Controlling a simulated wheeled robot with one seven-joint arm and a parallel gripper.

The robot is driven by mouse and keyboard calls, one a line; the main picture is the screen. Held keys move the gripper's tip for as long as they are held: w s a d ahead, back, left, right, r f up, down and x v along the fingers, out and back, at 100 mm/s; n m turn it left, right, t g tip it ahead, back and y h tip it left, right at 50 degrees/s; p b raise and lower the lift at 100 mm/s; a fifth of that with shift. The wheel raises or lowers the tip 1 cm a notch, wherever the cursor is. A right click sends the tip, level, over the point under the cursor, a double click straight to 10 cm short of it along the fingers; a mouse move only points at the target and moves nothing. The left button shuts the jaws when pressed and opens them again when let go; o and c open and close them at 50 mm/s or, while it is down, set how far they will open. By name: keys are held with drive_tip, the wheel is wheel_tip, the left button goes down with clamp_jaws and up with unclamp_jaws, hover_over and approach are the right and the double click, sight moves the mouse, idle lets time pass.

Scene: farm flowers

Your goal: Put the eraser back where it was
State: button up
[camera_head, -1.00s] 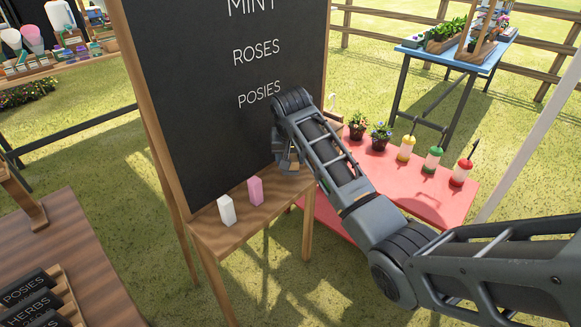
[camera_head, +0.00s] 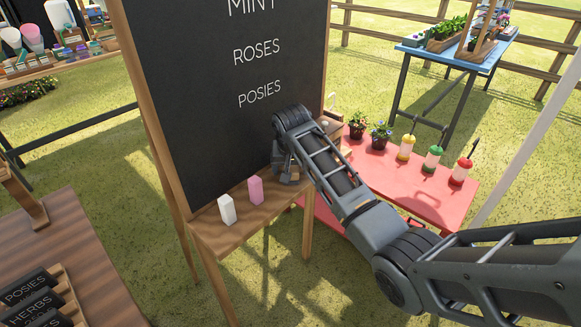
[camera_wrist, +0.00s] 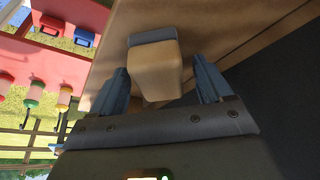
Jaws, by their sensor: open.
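The eraser (camera_wrist: 153,70), a tan block with a grey-blue band at one end, lies on the easel's wooden ledge (camera_wrist: 210,30) in the wrist view. My gripper (camera_wrist: 160,85) is open, with one finger on each side of the eraser. A gap shows at least on the right side, and I cannot tell whether the left finger touches it. In the head view, my gripper (camera_head: 287,172) is at the right end of the ledge (camera_head: 235,234), and the eraser is hidden behind it.
A white block (camera_head: 227,210) and a pink block (camera_head: 255,190) stand on the ledge left of my gripper. The chalkboard (camera_head: 225,90) rises directly behind. A red table (camera_head: 405,185) with potted flowers and several feeders is to the right.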

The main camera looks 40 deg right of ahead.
drive_tip(key=v, duration=1.2)
drive_tip(key=shift+s+r, duration=0.1)
idle(0.4)
